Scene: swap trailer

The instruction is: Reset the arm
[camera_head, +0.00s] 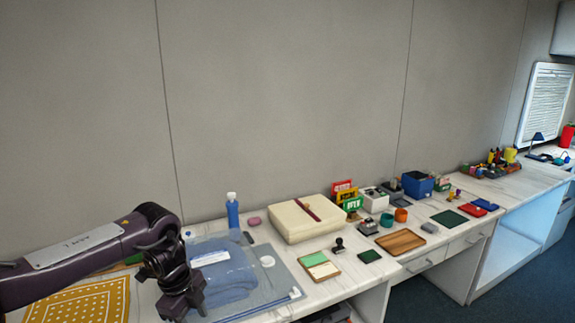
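My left arm reaches in from the left edge, dark purple with a pale label plate. My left gripper (184,306) points down over the left part of the white marbled table (325,290). It is beside the left edge of a folded blue cloth (228,272) that lies on a blue-grey mat (283,283). Its fingertips are small and dark, so I cannot tell whether they are open or shut. I see nothing clearly held in it. My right arm and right gripper are not in view.
A yellow patterned cloth (95,302) lies under my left arm. A blue bottle (233,213) stands behind the mat. A cream box (301,220), a wooden tray (400,241), a blue bin (417,184) and several stamps and pads fill the table to the right. A grey wall stands behind.

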